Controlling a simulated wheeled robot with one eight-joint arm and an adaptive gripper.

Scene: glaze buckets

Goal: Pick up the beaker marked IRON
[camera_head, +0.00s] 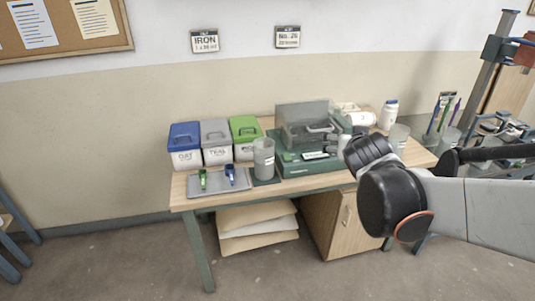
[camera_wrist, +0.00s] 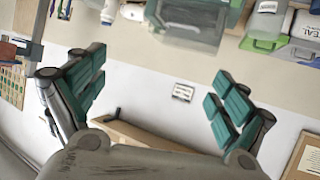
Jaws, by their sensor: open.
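A grey translucent beaker (camera_head: 264,160) stands upright on a dark green pad on the table; I cannot read its marking. A second beaker (camera_head: 398,138) stands to the right of the green scale, partly behind my arm. A third (camera_head: 450,139) stands farther right. I cannot tell which is marked IRON. A wall card (camera_head: 205,41) reads IRON, with a smaller line below. My gripper (camera_wrist: 155,96) is open and empty in the wrist view, with green-padded fingers wide apart.
A green scale with a clear cover (camera_head: 305,125) stands beside the first beaker. Blue (camera_head: 185,147), grey (camera_head: 216,142) and green-lidded (camera_head: 245,136) tubs stand left. A grey tray (camera_head: 219,183) holds green and blue tools. A white bottle (camera_head: 388,114) stands at the back right.

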